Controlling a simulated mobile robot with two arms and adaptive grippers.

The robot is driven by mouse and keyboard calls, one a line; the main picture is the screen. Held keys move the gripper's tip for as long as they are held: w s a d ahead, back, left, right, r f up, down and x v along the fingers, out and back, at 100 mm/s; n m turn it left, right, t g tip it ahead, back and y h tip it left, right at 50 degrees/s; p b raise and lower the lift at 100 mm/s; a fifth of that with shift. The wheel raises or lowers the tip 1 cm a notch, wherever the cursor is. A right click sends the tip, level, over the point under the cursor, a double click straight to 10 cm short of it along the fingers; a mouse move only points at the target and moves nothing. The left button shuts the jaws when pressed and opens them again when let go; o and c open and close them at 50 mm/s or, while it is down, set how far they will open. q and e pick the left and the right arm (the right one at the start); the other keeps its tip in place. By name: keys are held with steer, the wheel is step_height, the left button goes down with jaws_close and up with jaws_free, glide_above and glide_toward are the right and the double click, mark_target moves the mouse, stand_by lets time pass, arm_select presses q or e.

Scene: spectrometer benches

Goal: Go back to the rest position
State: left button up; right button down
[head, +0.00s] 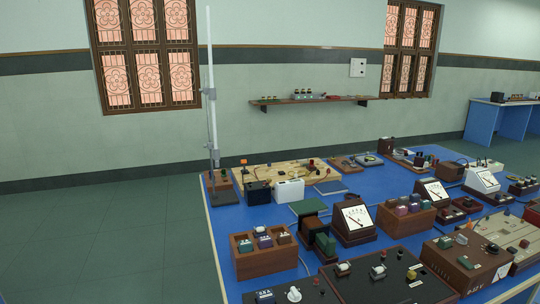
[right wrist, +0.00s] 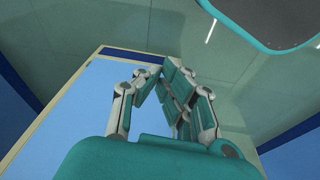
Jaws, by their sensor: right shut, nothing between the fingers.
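My right gripper (right wrist: 162,72) shows in the right wrist view with its fingertips together and nothing between them. It is apart from the objects on the bench. Behind it are a light blue panel with a tan edge and a pale wall. Neither gripper shows in the head view, and my left gripper is in no view.
A blue-topped bench (head: 222,220) fills the right of the head view, crowded with meters, such as a dial meter (head: 357,217), and a wooden box (head: 262,256). A tall stand (head: 211,100) rises at its back left corner. Green floor (head: 100,235) at left is clear.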

steer(key=s+d+f+g, duration=0.1)
steer(key=s+d+f, duration=0.2)
steer(key=s+f, duration=1.5)
steer(key=shift+f+g, duration=0.3)
steer(key=shift+f, duration=0.3)
steer(key=shift+d, duration=0.1)
